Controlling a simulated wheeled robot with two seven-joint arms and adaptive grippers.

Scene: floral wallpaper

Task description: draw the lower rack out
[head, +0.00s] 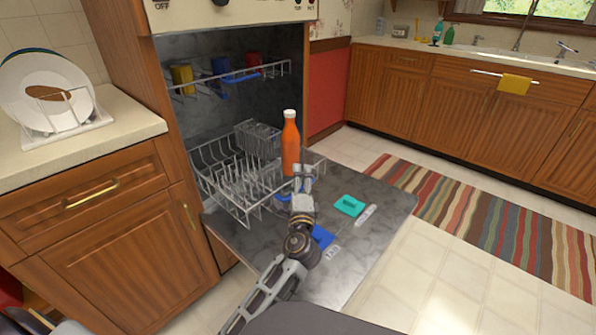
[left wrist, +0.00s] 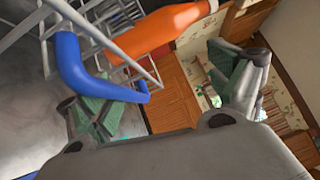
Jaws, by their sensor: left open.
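The lower rack (head: 243,207), a white wire basket with a blue handle (head: 284,197), stands at the dishwasher's mouth, its front part over the lowered door. An orange bottle (head: 290,143) stands upright at its right side. My left gripper (head: 303,178) is at the rack's front, by the handle and just below the bottle. In the left wrist view my left gripper (left wrist: 165,98) is open, its green-padded fingers wide apart. The blue handle (left wrist: 75,65) lies close to the left finger; I cannot tell whether they touch. My right gripper is not in view.
The lowered dishwasher door (head: 385,200) carries a teal block (head: 349,205) and a blue one (head: 322,237). The upper rack (head: 225,78) holds several cups. A cabinet (head: 110,230) borders the left; a striped rug (head: 480,225) lies right on open floor.

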